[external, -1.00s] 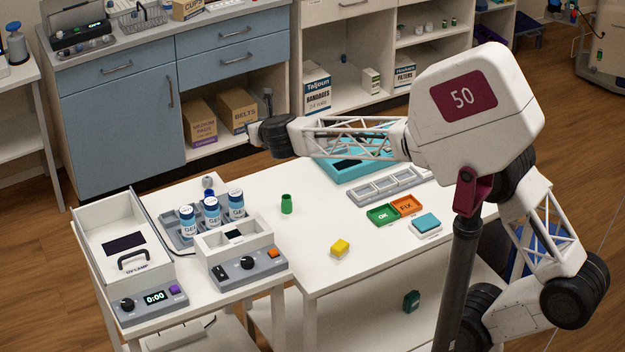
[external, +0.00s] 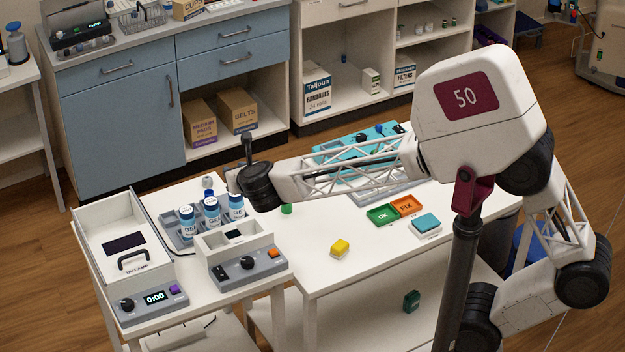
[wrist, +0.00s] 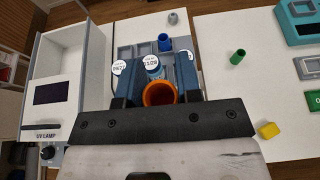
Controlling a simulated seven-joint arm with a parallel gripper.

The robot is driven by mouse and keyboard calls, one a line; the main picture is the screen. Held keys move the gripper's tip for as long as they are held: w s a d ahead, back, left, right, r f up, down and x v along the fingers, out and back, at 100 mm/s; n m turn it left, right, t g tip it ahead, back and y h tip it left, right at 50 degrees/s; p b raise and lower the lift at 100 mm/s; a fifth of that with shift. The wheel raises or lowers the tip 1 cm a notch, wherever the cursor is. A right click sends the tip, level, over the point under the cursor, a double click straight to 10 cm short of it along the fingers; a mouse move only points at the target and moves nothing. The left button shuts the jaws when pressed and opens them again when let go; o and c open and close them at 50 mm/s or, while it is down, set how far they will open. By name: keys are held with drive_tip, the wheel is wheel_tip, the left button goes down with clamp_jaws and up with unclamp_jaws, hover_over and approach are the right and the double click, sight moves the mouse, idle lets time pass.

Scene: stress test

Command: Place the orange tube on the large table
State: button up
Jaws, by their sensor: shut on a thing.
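The orange tube (wrist: 158,93) is between the two fingers of my gripper (wrist: 157,85) in the wrist view, its round open mouth facing the camera. My gripper is shut on it. In the external view my gripper (external: 236,180) is above the bottle rack near the large table's left side, and I cannot make out the tube there. The large white table (external: 290,250) lies to the right of the rack; its bare top also shows in the wrist view (wrist: 214,85).
White-capped bottles (external: 212,212) stand in a grey rack under my gripper. A UV lamp box (external: 125,250) is at left. A green tube (external: 287,209), a yellow block (external: 340,248) and OK/FIX trays (external: 383,215) are on the large table. Its front left is clear.

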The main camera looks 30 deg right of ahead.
drive_tip(key=shift+s+a, duration=1.6)
drive_tip(key=shift+s, duration=3.05)
drive_tip(key=shift+s+a, duration=1.55)
drive_tip(key=shift+s, duration=3.1)
wheel_tip(320, 180, down, 15)
drive_tip(key=shift+f, duration=0.2)
drive_tip(key=w+a, duration=0.3)
drive_tip(key=w+a+f, duration=0.1)
drive_tip(key=w+a, duration=0.7)
drive_tip(key=shift+w+a+f, duration=0.1)
drive_tip(key=shift+w+f, duration=0.1)
drive_tip(key=shift+f, duration=0.1)
drive_tip(key=shift+f, duration=1.65)
